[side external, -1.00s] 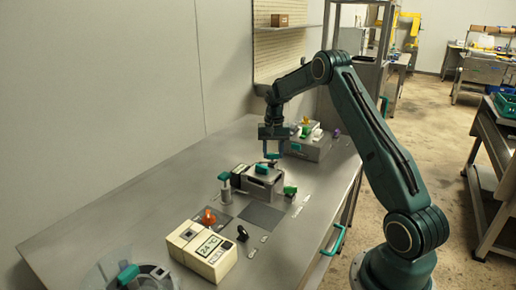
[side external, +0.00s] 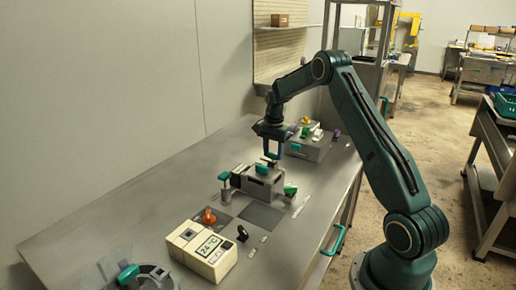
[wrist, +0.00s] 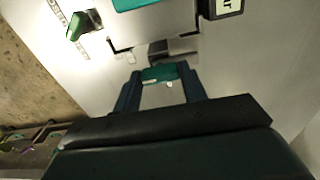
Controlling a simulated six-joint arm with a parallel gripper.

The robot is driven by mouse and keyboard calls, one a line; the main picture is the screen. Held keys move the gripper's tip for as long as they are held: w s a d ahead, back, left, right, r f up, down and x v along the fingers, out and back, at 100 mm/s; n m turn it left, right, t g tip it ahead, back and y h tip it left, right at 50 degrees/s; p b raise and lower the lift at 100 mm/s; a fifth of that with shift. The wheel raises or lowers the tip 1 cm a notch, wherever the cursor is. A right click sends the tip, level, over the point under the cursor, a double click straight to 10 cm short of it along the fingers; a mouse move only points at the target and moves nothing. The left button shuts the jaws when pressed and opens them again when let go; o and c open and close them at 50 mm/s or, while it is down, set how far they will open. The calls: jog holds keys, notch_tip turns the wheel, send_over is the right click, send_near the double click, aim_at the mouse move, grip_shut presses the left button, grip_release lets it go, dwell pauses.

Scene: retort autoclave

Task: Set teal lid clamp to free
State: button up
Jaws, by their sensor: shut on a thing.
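The teal lid clamp (wrist: 160,73) shows between my two fingertips in the wrist view, with a grey and dark bracket just beyond it. My gripper (wrist: 160,76) is shut on this teal piece. In the side view my gripper (side external: 272,157) points down at the back of a grey box-like unit (side external: 263,184). A second teal part (side external: 262,166) is on top of that unit. The clamp's exact setting cannot be read, as my fingers cover part of it.
A teal-topped post (side external: 224,180) and a green lever (side external: 290,188) flank the unit. An orange knob (side external: 208,216) and a cream 24 °C display box (side external: 208,248) stand nearer. Another grey box (side external: 308,146) with coloured parts is behind. Bare table lies along the left.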

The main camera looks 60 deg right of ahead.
jog(key=o, duration=1)
jog(key=shift+r, duration=0.1)
notch_tip(320, 180, up, 14)
jog(key=shift+f, duration=0.15)
dwell(0.5)
